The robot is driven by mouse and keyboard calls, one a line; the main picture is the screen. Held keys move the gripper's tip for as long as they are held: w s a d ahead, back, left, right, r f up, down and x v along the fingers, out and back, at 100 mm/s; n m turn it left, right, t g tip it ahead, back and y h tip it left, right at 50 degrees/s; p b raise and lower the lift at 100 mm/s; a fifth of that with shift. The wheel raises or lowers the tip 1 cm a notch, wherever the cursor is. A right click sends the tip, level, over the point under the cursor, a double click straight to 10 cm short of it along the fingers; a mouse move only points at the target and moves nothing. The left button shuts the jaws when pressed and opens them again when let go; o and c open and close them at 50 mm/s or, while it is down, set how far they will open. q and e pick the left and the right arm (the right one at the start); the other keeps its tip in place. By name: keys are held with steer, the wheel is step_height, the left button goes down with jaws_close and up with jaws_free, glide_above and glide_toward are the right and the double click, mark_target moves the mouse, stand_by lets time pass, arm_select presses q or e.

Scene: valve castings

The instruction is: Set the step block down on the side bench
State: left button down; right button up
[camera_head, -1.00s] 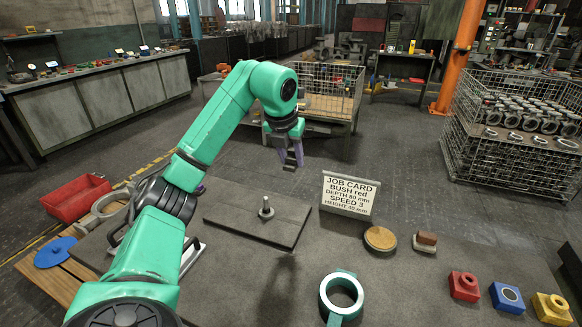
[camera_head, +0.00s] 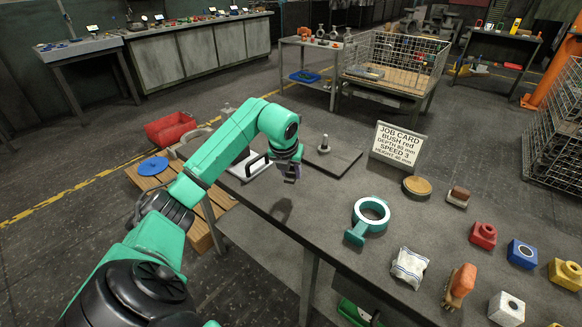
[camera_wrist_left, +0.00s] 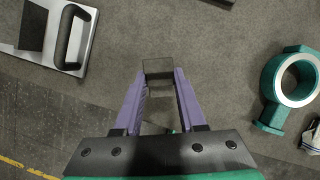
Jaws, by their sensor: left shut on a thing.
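My left gripper (camera_head: 291,172) hangs over the near left part of the dark workbench, beside the plate with a black handle. In the left wrist view its two purple fingers (camera_wrist_left: 160,86) are shut on a small grey step block (camera_wrist_left: 158,68). The block sits between the fingertips, clear of the bench top as far as I can see; in the head view it is mostly hidden by the gripper. Several benches stand around, and I cannot tell which is the side bench; a long one (camera_head: 200,50) runs along the back left. My right gripper is not in view.
On the workbench (camera_head: 330,215) are a teal ring casting (camera_head: 371,214), a job card (camera_head: 398,145), a dark plate with a peg (camera_head: 333,160) and a handled plate (camera_head: 250,166). A red bin (camera_head: 182,128) and blue disc (camera_head: 153,166) lie at left. A wire crate (camera_head: 395,65) stands behind.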

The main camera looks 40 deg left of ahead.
mark_target(292, 194)
arm_select(q)
steer(key=shift+w+a, duration=0.1)
steer(key=shift+r, duration=0.15)
step_height(292, 194, down, 6)
steer(key=b, duration=0.4)
steer(key=shift+f, duration=0.25)
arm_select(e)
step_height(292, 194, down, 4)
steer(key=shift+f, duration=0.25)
arm_select(q)
steer(key=shift+f+b, duration=0.25)
steer(key=shift+b, duration=0.15)
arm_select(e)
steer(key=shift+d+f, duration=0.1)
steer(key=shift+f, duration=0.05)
arm_select(q)
steer(key=shift+c, duration=2)
jaws_free()
steer(key=shift+s, duration=0.2)
steer(key=v, duration=1.4)
steer(key=shift+s+r, duration=0.15)
steer(key=shift+r, duration=0.1)
